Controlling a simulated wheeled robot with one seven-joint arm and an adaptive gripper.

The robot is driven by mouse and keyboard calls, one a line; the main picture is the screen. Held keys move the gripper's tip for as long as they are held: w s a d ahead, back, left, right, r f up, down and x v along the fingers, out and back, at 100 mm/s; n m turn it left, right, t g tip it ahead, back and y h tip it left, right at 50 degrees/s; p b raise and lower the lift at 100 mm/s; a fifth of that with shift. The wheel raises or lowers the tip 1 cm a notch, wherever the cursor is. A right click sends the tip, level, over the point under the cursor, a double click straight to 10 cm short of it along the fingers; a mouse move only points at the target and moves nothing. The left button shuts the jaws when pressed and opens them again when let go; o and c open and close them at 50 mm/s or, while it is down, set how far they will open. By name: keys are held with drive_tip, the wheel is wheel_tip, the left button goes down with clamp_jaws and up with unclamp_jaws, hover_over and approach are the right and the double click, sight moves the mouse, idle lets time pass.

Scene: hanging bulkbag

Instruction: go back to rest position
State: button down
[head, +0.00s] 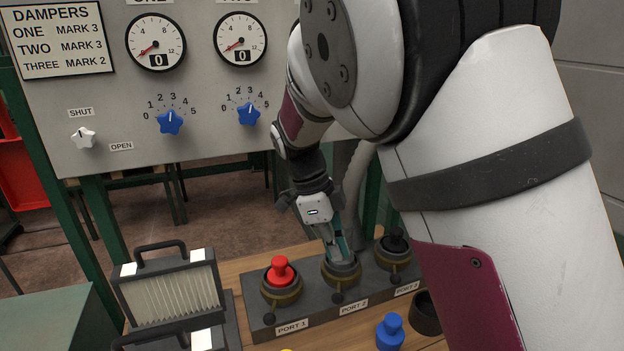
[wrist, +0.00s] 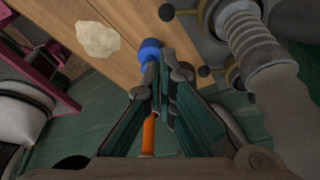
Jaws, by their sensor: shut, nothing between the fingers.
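My gripper (head: 340,252) points down in front of the middle port in the head view, which it partly hides. In the wrist view my gripper's fingers (wrist: 163,90) are together with nothing between them. A blue plug (head: 390,332) stands on the wooden bench in front of the port block; a blue piece (wrist: 150,50) also shows just beyond the fingertips in the wrist view.
A grey ribbed hose (wrist: 252,50) rises beside the gripper. A control panel (head: 100,165) with dials and blue knobs stands behind. A pleated filter (head: 170,293) is at the left of the block. A pale lump (wrist: 97,40) lies on the bench. A dark cup (head: 425,312) stands right of the blue plug.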

drive_tip(key=s+d+r+n+t+y, duration=0.2)
drive_tip(key=s+d+r+n+y, duration=0.2)
drive_tip(key=s+d+r+n, duration=0.7)
drive_tip(key=s+d+n+t, duration=0.1)
drive_tip(key=s+n+t, duration=0.2)
drive_tip(key=s+n, duration=0.7)
drive_tip(key=shift+s+d+t, duration=0.25)
drive_tip(key=shift+s+t, duration=0.05)
drive_tip(key=shift+s, duration=2.15)
